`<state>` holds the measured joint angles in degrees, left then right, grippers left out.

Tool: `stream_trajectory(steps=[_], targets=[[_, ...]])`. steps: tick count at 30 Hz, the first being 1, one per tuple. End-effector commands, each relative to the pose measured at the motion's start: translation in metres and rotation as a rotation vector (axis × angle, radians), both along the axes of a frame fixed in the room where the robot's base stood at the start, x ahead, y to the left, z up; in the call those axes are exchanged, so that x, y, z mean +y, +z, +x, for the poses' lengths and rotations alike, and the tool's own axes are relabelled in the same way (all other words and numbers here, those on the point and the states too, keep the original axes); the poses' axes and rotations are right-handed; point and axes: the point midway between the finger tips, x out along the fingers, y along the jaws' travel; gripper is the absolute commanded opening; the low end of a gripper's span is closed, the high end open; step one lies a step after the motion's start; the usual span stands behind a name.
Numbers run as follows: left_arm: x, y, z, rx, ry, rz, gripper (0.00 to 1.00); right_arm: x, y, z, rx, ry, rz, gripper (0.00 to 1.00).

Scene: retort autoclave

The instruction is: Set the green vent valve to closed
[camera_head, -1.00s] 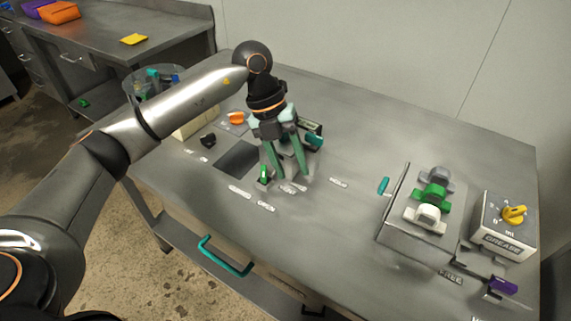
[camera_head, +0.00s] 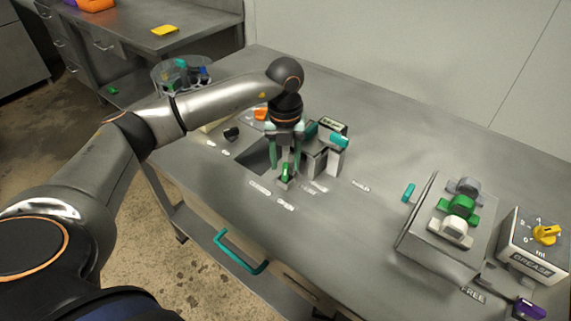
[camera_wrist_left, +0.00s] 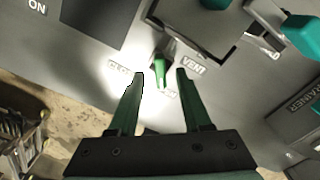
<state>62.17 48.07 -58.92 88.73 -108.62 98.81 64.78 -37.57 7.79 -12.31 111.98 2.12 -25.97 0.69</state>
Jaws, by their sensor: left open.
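The green vent valve (camera_head: 286,172) is a small green lever on the table, beside a dark square panel. In the left wrist view the green lever (camera_wrist_left: 161,71) stands between a label that reads "VENT" and a partly covered label that starts "CLO". My left gripper (camera_head: 286,168) points down over the valve with its green fingers apart. In the wrist view the open fingertips (camera_wrist_left: 161,73) lie on either side of the lever, with gaps showing. I cannot tell whether either finger touches it. My right gripper is not in view.
Grey blocks with teal handles (camera_head: 339,141) stand just right of the valve. An orange knob (camera_head: 261,114) and a black knob (camera_head: 232,134) sit to the left. A box with a green clamp-like part (camera_head: 462,206) and a grease box (camera_head: 533,245) stand at right.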

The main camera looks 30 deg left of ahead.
Motion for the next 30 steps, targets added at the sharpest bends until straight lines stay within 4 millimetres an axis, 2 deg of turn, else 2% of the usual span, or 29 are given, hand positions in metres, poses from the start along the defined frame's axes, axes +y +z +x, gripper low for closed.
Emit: stream_trajectory(steps=[6,14,27,30], targets=[[0.0,-0.016,0.0,-0.001,-0.001,0.0,0.49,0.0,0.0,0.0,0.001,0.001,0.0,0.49],[0.0,-0.017,0.0,-0.001,-0.001,0.0,0.49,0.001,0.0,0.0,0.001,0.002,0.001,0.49],[-0.001,-0.016,0.0,-0.001,-0.001,0.0,0.0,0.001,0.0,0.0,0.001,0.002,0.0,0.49],[0.0,-0.016,0.0,-0.001,-0.001,0.0,0.0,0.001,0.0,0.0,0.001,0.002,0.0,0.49]])
